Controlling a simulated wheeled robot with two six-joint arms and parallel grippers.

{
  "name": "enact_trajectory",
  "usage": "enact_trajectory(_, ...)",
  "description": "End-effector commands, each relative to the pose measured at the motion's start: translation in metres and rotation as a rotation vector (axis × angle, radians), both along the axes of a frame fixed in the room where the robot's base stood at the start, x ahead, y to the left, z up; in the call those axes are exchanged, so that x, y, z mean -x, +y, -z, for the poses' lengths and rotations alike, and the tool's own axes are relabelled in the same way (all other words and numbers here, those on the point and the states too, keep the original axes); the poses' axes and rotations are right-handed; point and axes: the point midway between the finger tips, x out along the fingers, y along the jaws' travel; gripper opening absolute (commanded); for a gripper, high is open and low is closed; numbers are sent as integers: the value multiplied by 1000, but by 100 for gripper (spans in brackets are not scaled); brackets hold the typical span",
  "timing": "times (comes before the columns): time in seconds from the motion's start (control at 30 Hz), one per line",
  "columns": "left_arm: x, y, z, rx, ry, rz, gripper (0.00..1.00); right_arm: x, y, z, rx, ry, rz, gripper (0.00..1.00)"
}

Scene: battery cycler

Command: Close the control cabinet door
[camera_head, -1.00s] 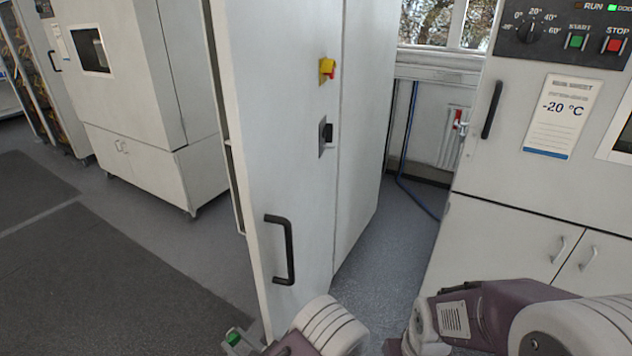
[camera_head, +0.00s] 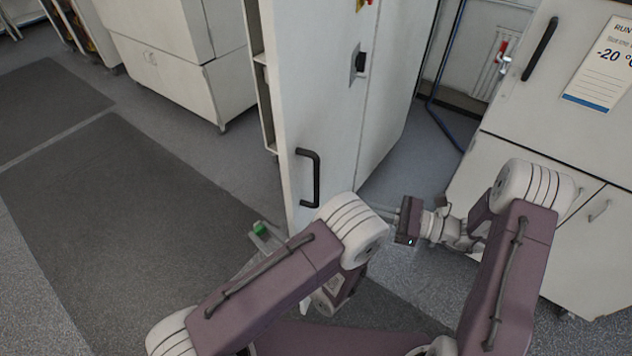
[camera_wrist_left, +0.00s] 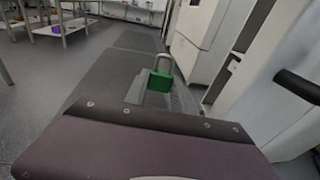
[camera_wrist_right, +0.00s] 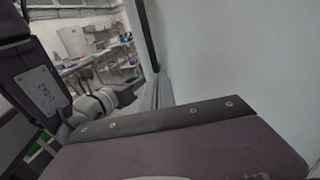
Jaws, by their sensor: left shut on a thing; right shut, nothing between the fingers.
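The tall white control cabinet (camera_head: 335,105) stands in the middle of the head view. Its door (camera_head: 300,110) has a black handle (camera_head: 317,178) low down; an open gap shows along its left edge. In the head view, my left gripper (camera_head: 266,236) is shut on a green padlock (camera_head: 260,228), left of the door's lower edge and apart from the handle. The left wrist view shows the padlock (camera_wrist_left: 160,82) with its shackle up. My right gripper (camera_head: 385,212) is shut and empty, right of the handle near the white panel. Its fingers (camera_wrist_right: 160,92) show in the right wrist view.
A white unit with a black handle (camera_head: 540,48) and a -20 °C sheet (camera_head: 601,68) stands at the right. Another white cabinet (camera_head: 165,75) stands behind at the left. Dark mats (camera_head: 120,230) lie on the open floor at the left. A blue hose (camera_head: 440,90) hangs behind.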

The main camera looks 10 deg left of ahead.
Motion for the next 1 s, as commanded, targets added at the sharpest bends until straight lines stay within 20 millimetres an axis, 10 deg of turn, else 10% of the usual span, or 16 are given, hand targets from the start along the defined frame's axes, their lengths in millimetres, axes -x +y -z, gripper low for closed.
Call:
enact_trajectory(0.27,0,0,-4,0,0,0,1,-10,0,-4,-36,3,36,0)
enact_trajectory(1.0,0,0,-41,0,0,0,1,-42,127,-5,-33,3,33,0)
